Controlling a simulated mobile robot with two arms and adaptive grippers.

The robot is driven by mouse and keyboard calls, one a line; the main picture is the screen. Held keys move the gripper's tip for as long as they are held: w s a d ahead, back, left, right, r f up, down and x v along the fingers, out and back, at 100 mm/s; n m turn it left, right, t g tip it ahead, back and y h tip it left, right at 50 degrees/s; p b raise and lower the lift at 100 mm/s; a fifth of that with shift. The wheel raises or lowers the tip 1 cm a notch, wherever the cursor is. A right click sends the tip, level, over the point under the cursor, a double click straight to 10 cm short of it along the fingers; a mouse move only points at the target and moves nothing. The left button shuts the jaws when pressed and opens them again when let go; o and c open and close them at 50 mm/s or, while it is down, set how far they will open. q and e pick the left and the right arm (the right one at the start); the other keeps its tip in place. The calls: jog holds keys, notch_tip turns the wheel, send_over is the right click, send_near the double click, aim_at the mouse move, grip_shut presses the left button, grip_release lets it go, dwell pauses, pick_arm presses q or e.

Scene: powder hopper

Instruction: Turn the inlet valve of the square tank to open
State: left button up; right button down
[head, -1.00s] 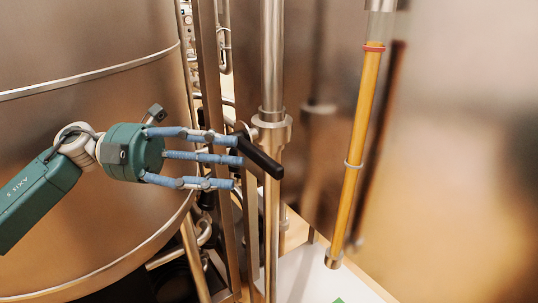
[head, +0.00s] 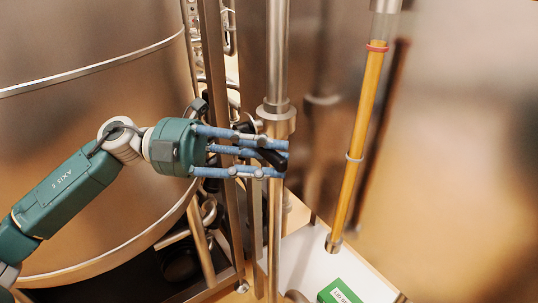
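The inlet valve (head: 276,118) is a steel body on a vertical pipe in front of a flat steel wall (head: 330,60), apparently the square tank. Its black lever handle (head: 272,157) slants down to the right and is partly hidden by my fingers. My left gripper (head: 286,158) comes in from the left, with its blue fingers straight and spread above and below the handle. The handle shows between the fingers, which look open. I cannot tell whether any finger touches it. My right gripper is not in view.
A round steel tank (head: 90,150) fills the left, behind my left arm. An orange-filled sight tube (head: 361,130) hangs to the right of the valve. Steel uprights (head: 216,90) stand close left of the pipe. A green box (head: 339,292) sits on a white surface (head: 310,262) below.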

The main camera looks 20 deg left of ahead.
pick_arm(q)
grip_shut()
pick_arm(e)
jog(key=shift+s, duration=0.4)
